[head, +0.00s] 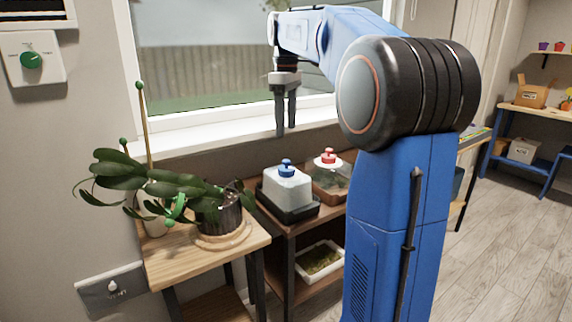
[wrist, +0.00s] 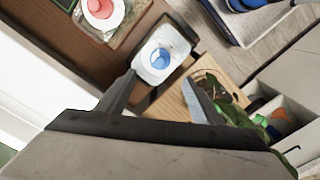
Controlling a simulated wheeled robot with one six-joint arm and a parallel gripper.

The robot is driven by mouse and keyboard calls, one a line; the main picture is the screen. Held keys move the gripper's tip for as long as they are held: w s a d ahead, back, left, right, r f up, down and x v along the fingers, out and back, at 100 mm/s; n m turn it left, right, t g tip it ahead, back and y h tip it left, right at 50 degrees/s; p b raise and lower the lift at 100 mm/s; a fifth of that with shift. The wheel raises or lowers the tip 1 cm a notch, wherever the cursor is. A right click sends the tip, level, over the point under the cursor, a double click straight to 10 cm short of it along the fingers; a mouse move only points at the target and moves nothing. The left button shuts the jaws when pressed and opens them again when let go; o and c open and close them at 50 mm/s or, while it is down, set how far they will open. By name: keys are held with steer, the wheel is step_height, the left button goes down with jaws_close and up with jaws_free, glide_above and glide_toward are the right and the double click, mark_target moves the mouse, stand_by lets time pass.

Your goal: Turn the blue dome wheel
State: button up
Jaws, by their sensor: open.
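The blue dome wheel (head: 286,166) is a small blue knob on top of a clear, frosted dome (head: 288,188) that stands in a black tray (head: 290,211) on the brown shelf table. In the wrist view the blue wheel (wrist: 161,58) shows from above, ahead of and between the fingers. My gripper (head: 286,133) is open, points down and is empty. In the head view it hangs above the dome, its tips apart from the wheel. In the wrist view the two fingers (wrist: 160,92) frame the white top of the dome.
A second dome with a red wheel (head: 327,156) stands just right of the blue one. A potted plant (head: 220,212) with broad leaves and a stake stands on the wooden table (head: 185,262) to the left. The window sill (head: 220,130) runs behind.

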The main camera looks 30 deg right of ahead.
mark_target(286, 160)
step_height(286, 160, down, 13)
steer(key=shift+f, duration=0.2)
stand_by(0.3)
steer(key=c, duration=1.1)
